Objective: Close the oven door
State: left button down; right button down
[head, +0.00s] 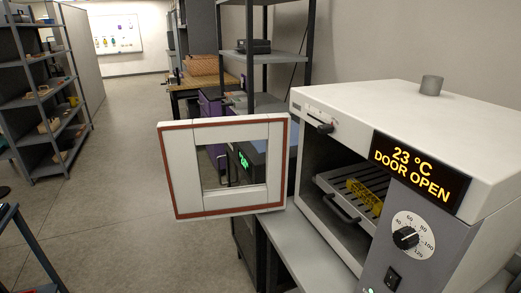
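The white oven (410,112) stands at the right on a bench. Its door (185,170) is swung wide open to the left. The door is a white frame with a reddish-brown seal and a window in the middle. The display (418,172) reads "23 °C DOOR OPEN". Inside the open chamber is a slatted rack (335,182) with a dark front handle. A yellow lattice piece (365,196) lies on the rack, partly hidden by the control panel. Neither of my grippers is in view.
A grey bench top (308,262) lies below the oven front. Behind the door stand a tall shelf rack (266,57) and a device with a green display (243,158). Another shelf (45,100) stands at the far left. The floor (115,190) left of the door is clear.

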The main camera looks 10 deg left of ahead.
aim_at(178, 140)
jog(key=i+j+z, duration=0.1)
jog(key=j+z, duration=0.25)
jog(key=j, duration=0.3)
jog(key=j+z, duration=0.4)
jog(key=j, duration=0.25)
jog(key=k+j+z, duration=0.1)
jog(key=j+z, duration=0.25)
jog(key=j, duration=0.3)
jog(key=i+j+z, duration=0.2)
jog(key=j+z, duration=0.2)
jog(key=j, duration=0.35)
jog(key=j+z, duration=0.35)
jog(key=j, duration=0.4)
jog(key=j+z, duration=0.4)
jog(key=j, duration=0.4)
jog(key=k+j+z, duration=0.1)
jog(key=j+z, duration=0.3)
jog(key=j, duration=0.4)
